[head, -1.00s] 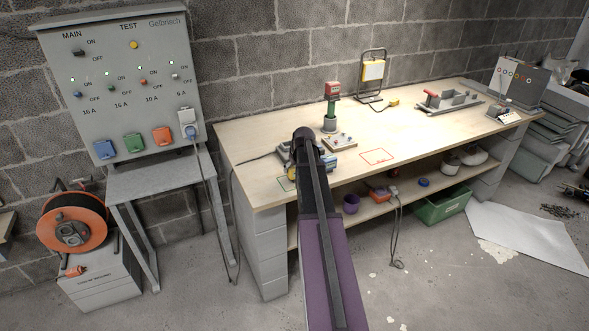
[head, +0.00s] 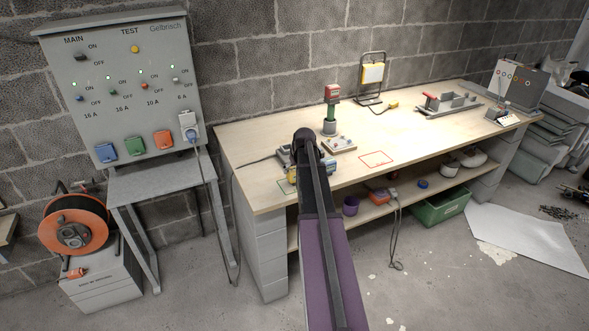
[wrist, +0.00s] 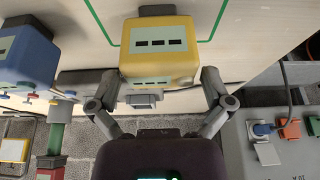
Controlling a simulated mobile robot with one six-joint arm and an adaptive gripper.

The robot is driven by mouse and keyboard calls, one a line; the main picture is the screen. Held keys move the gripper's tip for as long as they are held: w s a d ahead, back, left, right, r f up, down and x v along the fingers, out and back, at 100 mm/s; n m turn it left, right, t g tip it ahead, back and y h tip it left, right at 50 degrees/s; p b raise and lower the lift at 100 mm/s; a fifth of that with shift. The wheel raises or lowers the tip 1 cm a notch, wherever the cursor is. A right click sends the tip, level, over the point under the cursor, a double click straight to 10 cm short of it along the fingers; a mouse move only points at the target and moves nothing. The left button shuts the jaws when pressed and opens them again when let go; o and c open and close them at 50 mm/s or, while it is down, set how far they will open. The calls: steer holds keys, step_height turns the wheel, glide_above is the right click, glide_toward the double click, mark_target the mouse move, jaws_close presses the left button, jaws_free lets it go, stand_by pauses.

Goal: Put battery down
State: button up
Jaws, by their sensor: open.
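The yellow battery (wrist: 158,48) has a pale label with dark bars. In the wrist view it lies between the fingers of my gripper (wrist: 159,78), which are spread open on either side of it. A green outline (wrist: 112,38) on the bench top shows around the battery's upper part, and the battery covers some of it. I cannot tell whether its underside rests flat. In the head view a bit of yellow (head: 291,174) shows left of my arm, which hides most of my gripper.
A blue battery (wrist: 25,55) stands at the left in the wrist view. A red outline (head: 376,158) on the workbench (head: 248,150) is empty. A small board (head: 338,144) and a red-and-green tool (head: 331,105) stand behind my arm. The grey power panel (head: 122,80) is at the left.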

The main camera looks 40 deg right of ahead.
steer(key=p+v, duration=0.9)
steer(key=v, duration=0.1)
steer(key=shift+s+r, duration=0.15)
steer(key=shift+r, duration=0.05)
steer(key=shift+a, duration=0.1)
stand_by(0.9)
steer(key=s+a+n+g, duration=0.1)
steer(key=s+a, duration=0.3)
steer(key=a, duration=1)
steer(key=s+a+f+n+g, duration=0.1)
steer(key=s+a, duration=0.3)
steer(key=a, duration=1)
steer(key=s+a+g+y, duration=0.1)
steer(key=s+a, duration=0.4)
steer(key=a, duration=0.9)
steer(key=shift+f+n+g, duration=0.2)
steer(key=shift+n+g, duration=0.2)
steer(key=shift+g, duration=0.2)
